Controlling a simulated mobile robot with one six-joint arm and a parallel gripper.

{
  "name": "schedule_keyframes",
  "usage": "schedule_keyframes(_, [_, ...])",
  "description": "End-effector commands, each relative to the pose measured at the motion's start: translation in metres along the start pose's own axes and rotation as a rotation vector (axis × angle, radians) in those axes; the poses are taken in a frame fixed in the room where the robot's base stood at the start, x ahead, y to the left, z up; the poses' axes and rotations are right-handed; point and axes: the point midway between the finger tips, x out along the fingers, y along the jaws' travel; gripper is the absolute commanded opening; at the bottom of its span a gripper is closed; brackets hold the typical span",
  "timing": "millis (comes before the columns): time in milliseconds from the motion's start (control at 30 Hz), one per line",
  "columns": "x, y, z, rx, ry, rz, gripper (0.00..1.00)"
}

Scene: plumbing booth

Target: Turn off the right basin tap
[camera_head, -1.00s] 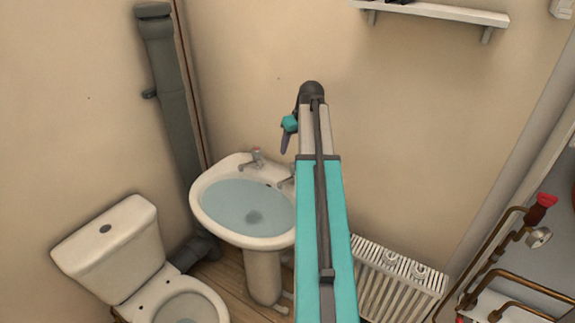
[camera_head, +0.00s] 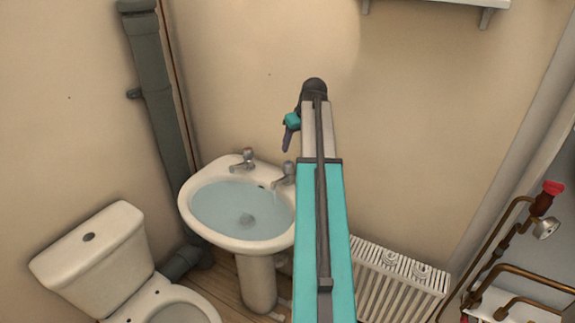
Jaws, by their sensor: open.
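The right basin tap (camera_head: 285,174) is a small chrome tap on the back right of the white basin (camera_head: 190,208); my arm stands just to its right. A thin pale streak below its spout looks like running water. The left basin tap (camera_head: 246,158) has a reddish top and stands at the back of the rim. The basin holds bluish water (camera_head: 240,208). My gripper (camera_head: 286,148) hangs from the arm's end, pointing down, and appears above the right tap in the picture. It is open and empty; its fingers are small and dark, and their distance from the tap is unclear.
A toilet (camera_head: 95,255) stands left of the basin, beside a grey soil pipe (camera_head: 165,120). A white radiator (camera_head: 400,285) is on the wall to the right. Copper pipes with a red-handled valve (camera_head: 548,195) are at far right. A shelf (camera_head: 440,12) is above.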

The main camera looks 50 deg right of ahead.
Motion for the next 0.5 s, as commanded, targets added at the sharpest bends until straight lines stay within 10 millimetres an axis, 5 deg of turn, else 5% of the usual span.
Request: schedule_keyframes(500, [0.034, -0.001, -0.001, -0.001, -0.002, -0.002, 0.56])
